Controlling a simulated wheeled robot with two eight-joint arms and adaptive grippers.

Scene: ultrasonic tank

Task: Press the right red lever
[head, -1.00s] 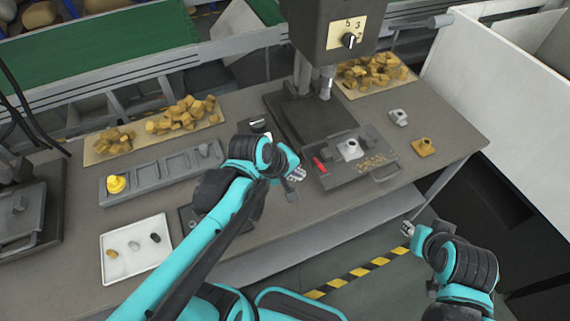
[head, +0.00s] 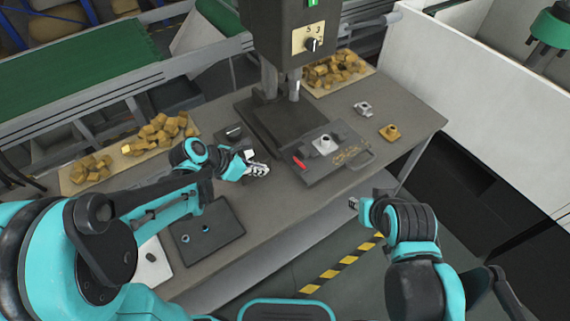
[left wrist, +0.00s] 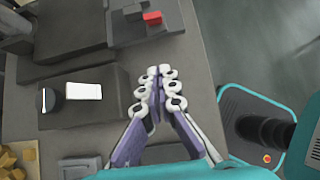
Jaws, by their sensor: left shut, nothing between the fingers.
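One red lever (head: 299,163) shows, at the left end of the dark fixture plate (head: 318,176) in front of the press. It also appears as a red block near the top of the left wrist view (left wrist: 152,17). No second red lever can be made out. My left gripper (head: 260,170) is shut and empty, above the table just left of the lever, apart from it. In the left wrist view its fingertips (left wrist: 160,90) meet, with the lever beyond them. My right gripper (head: 354,203) hangs past the table's front edge; its fingers are too small to read.
The press (head: 285,40) stands behind the fixture. A dark box with a white-topped part (left wrist: 84,92) lies beside my left gripper. Grey (head: 363,108) and brass (head: 390,133) parts lie on the right. A dark plate (head: 208,232) lies near my left forearm.

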